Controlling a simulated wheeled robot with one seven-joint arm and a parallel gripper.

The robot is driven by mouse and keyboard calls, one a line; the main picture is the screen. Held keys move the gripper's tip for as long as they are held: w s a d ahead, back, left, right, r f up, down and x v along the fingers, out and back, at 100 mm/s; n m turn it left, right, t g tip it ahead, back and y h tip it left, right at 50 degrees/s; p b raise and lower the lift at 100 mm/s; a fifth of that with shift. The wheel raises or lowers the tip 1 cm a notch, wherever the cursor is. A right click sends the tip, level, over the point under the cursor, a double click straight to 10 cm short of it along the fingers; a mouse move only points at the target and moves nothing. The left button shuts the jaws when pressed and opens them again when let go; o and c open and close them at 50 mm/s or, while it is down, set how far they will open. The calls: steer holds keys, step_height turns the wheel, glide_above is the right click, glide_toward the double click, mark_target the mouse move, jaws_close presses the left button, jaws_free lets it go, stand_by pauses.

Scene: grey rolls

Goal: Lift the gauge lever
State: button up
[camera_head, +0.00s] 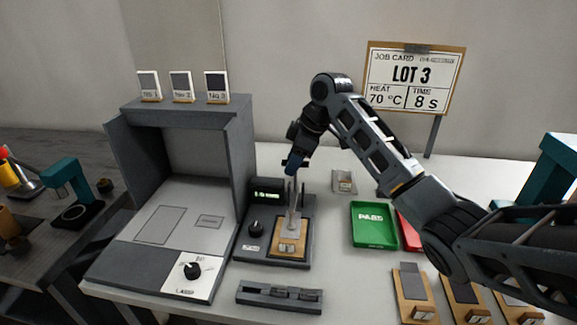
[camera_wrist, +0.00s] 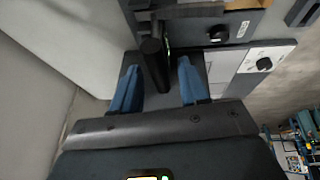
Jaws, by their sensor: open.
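The gauge (camera_head: 246,243) is a dark grey stand on the bench with a wooden-topped plate (camera_head: 290,247), a small green-lit display (camera_head: 266,193) and a black knob. A thin pale column (camera_head: 294,205) rises above the plate. My gripper (camera_head: 293,163) is above the gauge, its blue fingers pointing down. In the wrist view my gripper (camera_wrist: 158,66) is open, with a dark round bar (camera_wrist: 153,62) between the two fingers. The bar looks like the lever, with gaps to both fingers. In the head view the lever is not clearly visible behind my gripper.
A grey cabinet (camera_head: 180,105) with a dial panel stands left of the gauge. A low dark rack (camera_head: 279,297) lies in front. A green tray (camera_head: 374,225), a partly covered red tray (camera_head: 409,232) and several wooden boards (camera_head: 414,296) are at right. A job card (camera_head: 413,78) stands behind.

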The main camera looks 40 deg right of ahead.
mark_target(294, 190)
steer(key=shift+x, duration=1.55)
jaws_close()
